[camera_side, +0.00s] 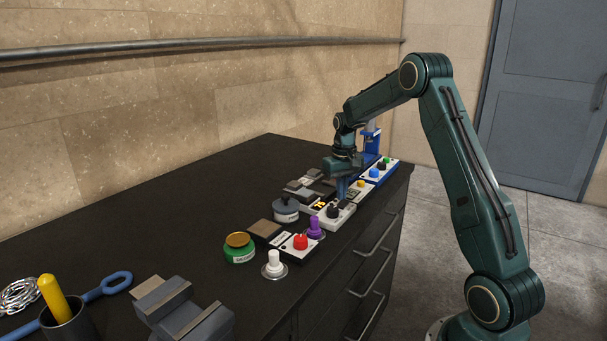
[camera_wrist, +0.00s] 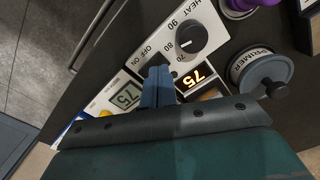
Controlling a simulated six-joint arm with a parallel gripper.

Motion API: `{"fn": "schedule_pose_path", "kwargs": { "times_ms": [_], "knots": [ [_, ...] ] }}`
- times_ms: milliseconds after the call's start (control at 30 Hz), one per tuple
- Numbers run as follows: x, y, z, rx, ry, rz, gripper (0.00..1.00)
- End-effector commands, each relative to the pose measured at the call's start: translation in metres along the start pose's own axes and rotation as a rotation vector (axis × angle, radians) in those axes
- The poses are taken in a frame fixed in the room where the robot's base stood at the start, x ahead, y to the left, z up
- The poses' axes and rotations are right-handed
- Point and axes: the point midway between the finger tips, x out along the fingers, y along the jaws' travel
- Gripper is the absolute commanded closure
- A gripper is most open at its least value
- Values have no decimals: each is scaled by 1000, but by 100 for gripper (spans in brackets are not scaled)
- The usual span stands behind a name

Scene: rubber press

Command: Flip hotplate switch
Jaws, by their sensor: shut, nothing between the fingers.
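The hotplate control panel is white, with a black HEAT dial (camera_wrist: 192,38) marked 70, 80 and 90. Beside the dial are the words ON and OFF and a small black switch (camera_wrist: 156,60), partly hidden by my fingertips. An orange display (camera_wrist: 194,78) on the panel is lit and reads 75. My gripper (camera_wrist: 158,73) is shut and empty, with its blue fingers right at the switch; I cannot tell whether they touch it. In the side view, my gripper (camera_side: 341,195) points down over the panel, just behind the black dial (camera_side: 333,210).
A grey-lidded PRIMER pot (camera_side: 286,208), a purple knob (camera_side: 315,226) and a red button (camera_side: 300,241) stand nearer. A grey display (camera_wrist: 125,95) reading 75 lies on the other side of my fingers. A blue press (camera_side: 371,145) stands behind my gripper.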

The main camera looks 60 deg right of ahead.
Motion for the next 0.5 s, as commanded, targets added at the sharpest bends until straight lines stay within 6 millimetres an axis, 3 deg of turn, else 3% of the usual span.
{"fn": "schedule_pose_path", "kwargs": {
  "times_ms": [500],
  "knots": [
    [-30, 0, 0, 0, 1, 0, 100]
  ]
}}
